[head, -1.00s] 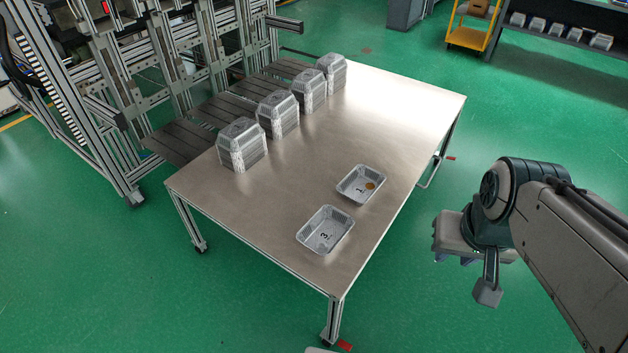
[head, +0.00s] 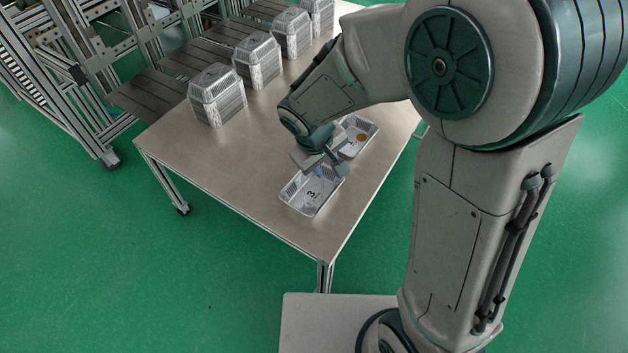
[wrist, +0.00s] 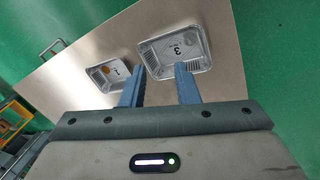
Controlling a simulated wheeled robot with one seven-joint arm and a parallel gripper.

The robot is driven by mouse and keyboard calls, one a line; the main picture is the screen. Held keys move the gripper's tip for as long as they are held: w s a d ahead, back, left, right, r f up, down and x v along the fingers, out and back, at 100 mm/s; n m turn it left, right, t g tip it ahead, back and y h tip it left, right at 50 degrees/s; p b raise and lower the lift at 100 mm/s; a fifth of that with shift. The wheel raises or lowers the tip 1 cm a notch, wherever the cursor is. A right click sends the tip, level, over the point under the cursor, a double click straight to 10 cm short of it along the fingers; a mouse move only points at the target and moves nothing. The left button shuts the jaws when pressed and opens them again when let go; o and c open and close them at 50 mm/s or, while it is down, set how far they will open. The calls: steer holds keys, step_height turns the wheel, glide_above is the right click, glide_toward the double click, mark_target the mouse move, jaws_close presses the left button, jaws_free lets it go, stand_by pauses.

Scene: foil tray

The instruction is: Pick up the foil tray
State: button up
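Two single foil trays lie on the metal table (head: 232,146). The tray marked 3 (head: 300,197) is nearer the table's front corner. The tray marked 1 (head: 366,137) is just behind it and holds a small orange-brown spot. My gripper (head: 328,170) is above the far end of tray 3, covering part of it. In the wrist view, my gripper (wrist: 158,86) has two blue fingers spread apart with nothing between them. Tray 3 (wrist: 190,62) lies beyond the fingertips, and tray 1 (wrist: 100,80) is to the left. I cannot tell the exact height above the tray.
Several stacks of foil trays, such as the nearest stack (head: 217,97), stand along the table's left side beside dark slatted shelves (head: 150,95). The table's middle and front left are bare. A metal frame (head: 60,70) stands at the left.

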mark_target(295, 207)
steer(key=a+f+n+b, duration=0.3)
steer(key=a+f+n, duration=0.1)
steer(key=a+f, duration=0.7)
steer(key=x, duration=0.6)
steer(key=d+x, duration=0.1)
steer(key=x, duration=0.2)
steer(key=shift+s+f+b, duration=0.15)
steer(key=shift+f+b, duration=0.1)
steer(key=shift+b, duration=0.15)
steer(key=shift+w+x, duration=0.1)
steer(key=shift+x, duration=1.35)
steer(key=shift+w+x, duration=0.15)
steer(key=shift+x, duration=1.25)
steer(key=shift+a+f+b, duration=0.1)
steer(key=shift+f+b, duration=0.1)
steer(key=shift+b, duration=0.5)
jaws_close()
